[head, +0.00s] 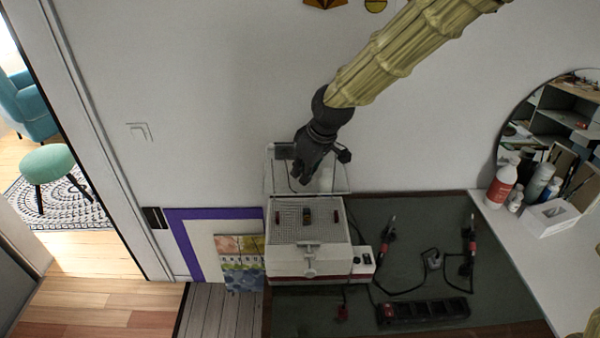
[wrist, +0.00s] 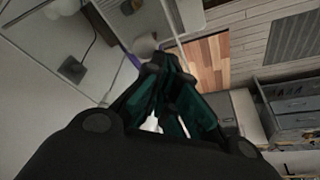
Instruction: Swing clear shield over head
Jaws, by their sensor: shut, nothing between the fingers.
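The clear shield (head: 338,184) is a see-through panel at the back of a small white machine (head: 308,262), near the wall. It appears to stand raised rather than lying over the machine's top. My gripper (head: 303,180) is in front of part of the shield in the head view and hides some of it. In the wrist view, the fingers (wrist: 158,64) are together and empty, with a clear panel edge (wrist: 112,38) close beside them. I cannot tell whether they touch it.
Two red-and-black tools (head: 389,232) with cables lie right of the machine, behind a black power strip (head: 423,311). Bottles (head: 503,182) and a white box (head: 550,217) occupy the right shelf.

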